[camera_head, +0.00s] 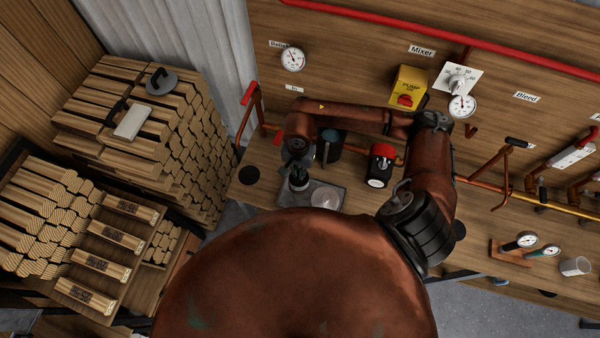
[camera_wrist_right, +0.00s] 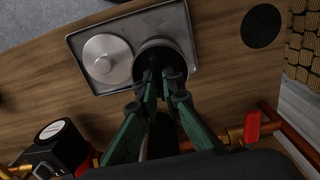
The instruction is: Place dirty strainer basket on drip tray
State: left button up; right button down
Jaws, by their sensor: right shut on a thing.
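My right gripper (camera_wrist_right: 165,84) is shut on the dirty strainer basket (camera_wrist_right: 158,48), a dark round cup with a lighter rim. The fingers hold it from above, over the right part of the grey metal drip tray (camera_wrist_right: 188,62) in the wrist view. I cannot tell whether its bottom touches the tray. In the head view the basket (camera_head: 299,184) is small and dark under the gripper (camera_head: 299,173), at the left part of the tray (camera_head: 341,203). A pale round metal piece (camera_wrist_right: 107,58) sits on the tray beside the basket. My left gripper is not in view.
A red-capped black device (camera_head: 381,165) sits on the pipe along the bench's wall side. A dark cup (camera_head: 329,145) stands behind the tray. A black disc (camera_head: 249,175) lies on the bench to the left. Stacked firewood (camera_head: 150,140) stands left of the bench.

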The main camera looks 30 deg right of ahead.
jog(key=shift+w+d+f, duration=0.45)
jog(key=shift+w+f, duration=0.15)
jog(key=shift+f, duration=0.2)
jog(key=shift+w+f, duration=0.1)
jog(key=shift+f, duration=0.1)
jog(key=shift+w+d+f, duration=0.15)
jog(key=shift+d+f, duration=0.05)
jog(key=shift+f, duration=0.05)
notch_tip(320, 180, down, 2)
jog(key=shift+f+p, duration=0.1)
jog(key=shift+p, duration=0.6)
jog(key=shift+f, duration=0.45)
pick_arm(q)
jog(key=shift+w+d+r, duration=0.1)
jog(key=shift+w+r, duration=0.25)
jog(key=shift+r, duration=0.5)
